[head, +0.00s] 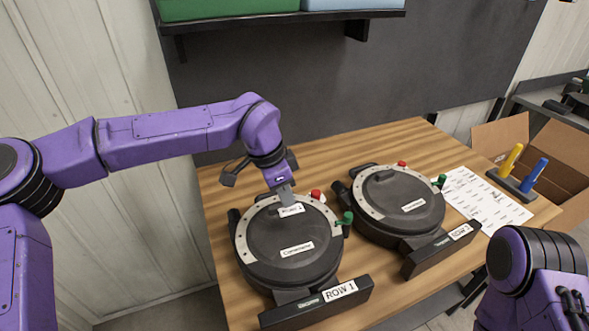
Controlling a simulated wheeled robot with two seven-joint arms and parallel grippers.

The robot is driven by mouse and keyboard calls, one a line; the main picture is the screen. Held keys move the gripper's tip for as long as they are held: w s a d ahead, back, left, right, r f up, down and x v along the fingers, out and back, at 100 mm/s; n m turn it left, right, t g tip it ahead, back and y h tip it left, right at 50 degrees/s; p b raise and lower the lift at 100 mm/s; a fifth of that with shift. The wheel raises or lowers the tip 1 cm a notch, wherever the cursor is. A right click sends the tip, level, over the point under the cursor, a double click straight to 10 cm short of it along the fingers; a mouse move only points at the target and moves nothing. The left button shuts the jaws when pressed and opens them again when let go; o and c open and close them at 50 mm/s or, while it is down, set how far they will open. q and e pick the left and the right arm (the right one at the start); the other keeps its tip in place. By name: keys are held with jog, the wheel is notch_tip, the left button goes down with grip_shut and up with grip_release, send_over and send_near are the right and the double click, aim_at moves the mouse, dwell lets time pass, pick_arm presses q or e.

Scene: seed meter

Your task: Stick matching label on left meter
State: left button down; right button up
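The left meter (278,258) is a round dark grey unit with a pale rim, on the wooden table. Its front plate bears a "ROW 1" label (340,291). My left gripper (287,197) is over the back part of its lid, fingers together and pointing down. A small white label (291,210) is at the fingertips, its print too small to read surely. It looks held, but I cannot tell whether it touches the lid. The right meter (392,215) stands beside it with a "ROW 2" label (460,231). My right gripper is out of view.
A printed white sheet (484,201) lies on the table (395,142) right of the meters. A stand with yellow and blue handles (527,168) and an open cardboard box (565,150) are further right. Red and green knobs stick up from the meters. A shelf (285,20) hangs above.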

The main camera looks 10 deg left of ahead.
aim_at(282, 210)
pick_arm(q)
jog(key=shift+w+d+f+b, duration=0.1)
jog(key=shift+w+f+b, duration=0.25)
jog(key=shift+w+f, duration=0.1)
jog(key=s+f+b, duration=0.1)
jog(key=s, duration=0.1)
jog(key=s+f+b, duration=0.1)
jog(key=shift+s+f, duration=0.3)
jog(key=shift+s, duration=0.1)
jog(key=w+f+b, duration=0.2)
jog(key=f, duration=0.1)
jog(key=shift+w, duration=0.15)
jog(key=shift+w+f, duration=0.3)
jog(key=shift+s+r, duration=0.35)
jog(key=shift+s, duration=0.2)
jog(key=shift+w, duration=0.1)
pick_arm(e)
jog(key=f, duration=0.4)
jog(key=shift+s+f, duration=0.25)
